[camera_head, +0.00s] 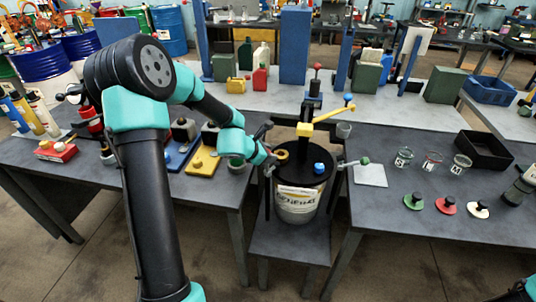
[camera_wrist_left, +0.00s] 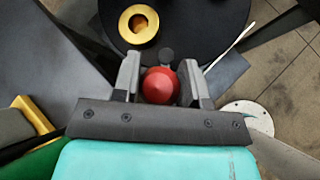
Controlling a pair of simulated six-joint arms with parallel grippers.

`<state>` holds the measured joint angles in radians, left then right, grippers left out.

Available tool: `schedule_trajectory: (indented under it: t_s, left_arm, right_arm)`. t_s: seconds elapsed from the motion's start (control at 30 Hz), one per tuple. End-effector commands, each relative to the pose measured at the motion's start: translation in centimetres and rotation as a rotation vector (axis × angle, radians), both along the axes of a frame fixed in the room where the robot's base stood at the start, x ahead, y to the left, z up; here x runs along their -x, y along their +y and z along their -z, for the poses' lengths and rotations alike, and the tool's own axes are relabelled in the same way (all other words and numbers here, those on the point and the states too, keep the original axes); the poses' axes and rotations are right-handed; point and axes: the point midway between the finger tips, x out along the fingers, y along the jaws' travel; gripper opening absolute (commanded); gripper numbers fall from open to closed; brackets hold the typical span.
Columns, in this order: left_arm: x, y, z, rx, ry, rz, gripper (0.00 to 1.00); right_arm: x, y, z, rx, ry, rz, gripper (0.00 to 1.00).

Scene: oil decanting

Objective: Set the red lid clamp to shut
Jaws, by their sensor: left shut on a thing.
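The red lid clamp shows as a round red knob (camera_wrist_left: 160,86) in the left wrist view, at the near edge of the black lid (camera_wrist_left: 200,28). My left gripper (camera_wrist_left: 163,72) has one finger on each side of the knob and is shut on it. In the head view my left gripper (camera_head: 268,160) is at the left edge of the black lid (camera_head: 304,170), on a white labelled drum (camera_head: 298,205). The red knob is hidden there. I cannot tell the clamp's position. My right gripper is not in view.
Small beakers (camera_head: 404,157) and colored weights (camera_head: 446,205) stand on the right table. A yellow tray (camera_head: 203,165) lies to the left.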

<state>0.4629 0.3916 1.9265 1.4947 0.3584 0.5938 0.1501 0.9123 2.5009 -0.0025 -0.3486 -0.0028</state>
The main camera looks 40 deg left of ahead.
Motion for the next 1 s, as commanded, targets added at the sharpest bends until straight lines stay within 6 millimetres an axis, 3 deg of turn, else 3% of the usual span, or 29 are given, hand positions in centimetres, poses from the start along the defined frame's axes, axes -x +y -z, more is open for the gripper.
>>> schedule_trajectory:
  t_s: [0.03, 0.07, 0.3, 0.67, 1.0]
  left_arm:
    - [0.0, 0.0, 0.0, 0.0, -0.001, 0.0, 0.0]
    - [0.0, 0.0, 0.0, 0.0, -0.001, 0.0, 0.41]
    - [0.0, 0.0, 0.0, 0.0, 0.0, 0.0, 0.64]
    - [0.3, 0.1, -0.2, 0.0, 0.001, 0.0, 0.64]
    - [3.2, 1.1, -2.5, -0.001, 0.0, -0.002, 0.64]
  right_arm:
    - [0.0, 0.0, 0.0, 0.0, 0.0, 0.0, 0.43]
    - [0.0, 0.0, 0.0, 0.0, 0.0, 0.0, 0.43]
    - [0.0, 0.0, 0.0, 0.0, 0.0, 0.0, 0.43]
    - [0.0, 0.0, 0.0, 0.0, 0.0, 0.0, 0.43]
    - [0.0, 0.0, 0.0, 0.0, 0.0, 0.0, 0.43]
